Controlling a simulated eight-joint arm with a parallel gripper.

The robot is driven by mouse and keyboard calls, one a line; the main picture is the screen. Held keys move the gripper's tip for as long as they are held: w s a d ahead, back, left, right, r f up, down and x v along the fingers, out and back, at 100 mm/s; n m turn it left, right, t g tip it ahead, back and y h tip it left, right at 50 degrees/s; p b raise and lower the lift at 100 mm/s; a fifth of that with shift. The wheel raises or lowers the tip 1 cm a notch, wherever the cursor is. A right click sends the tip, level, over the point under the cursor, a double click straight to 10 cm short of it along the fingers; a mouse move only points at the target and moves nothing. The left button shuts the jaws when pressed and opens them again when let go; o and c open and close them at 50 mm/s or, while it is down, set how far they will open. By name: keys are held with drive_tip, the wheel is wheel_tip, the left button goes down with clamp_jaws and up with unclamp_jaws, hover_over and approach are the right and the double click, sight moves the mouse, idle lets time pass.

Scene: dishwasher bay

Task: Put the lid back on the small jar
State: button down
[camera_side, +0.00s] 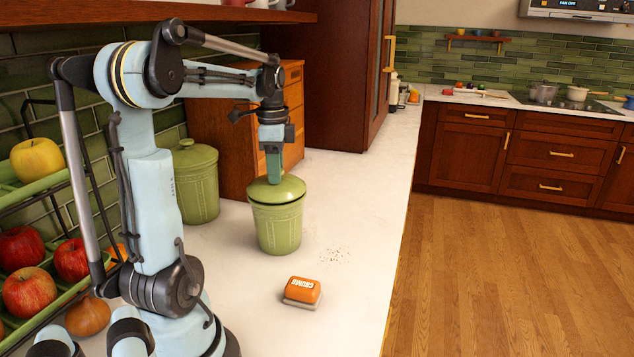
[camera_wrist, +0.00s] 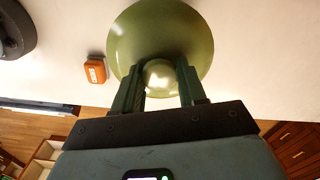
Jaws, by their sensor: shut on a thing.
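The small jar (camera_side: 277,226) is green and stands upright on the white counter. Its green lid (camera_side: 291,188) is at the jar's mouth; in the side view it looks slightly tilted, and I cannot tell whether it is fully seated. My gripper (camera_side: 274,178) points down from above, shut on the lid's knob. In the wrist view the lid (camera_wrist: 190,35) fills the top middle, with its round knob (camera_wrist: 160,76) between the fingers of my gripper (camera_wrist: 161,85). The lid hides the jar in the wrist view.
A larger lidded green jar (camera_side: 197,190) stands behind, to the left. An orange crumb sponge or brush (camera_side: 302,291) lies in front, near dark crumbs (camera_side: 334,255). A fruit rack (camera_side: 50,255) is at left, a wooden drawer box (camera_side: 293,110) behind. The counter right of the jar is mostly clear.

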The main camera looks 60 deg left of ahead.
idle(0.4)
drive_tip(key=shift+c, duration=0.4)
unclamp_jaws()
drive_tip(key=shift+r, duration=0.1)
drive_tip(key=shift+r, duration=2.15)
clamp_jaws()
drive_tip(key=shift+f, duration=1.6)
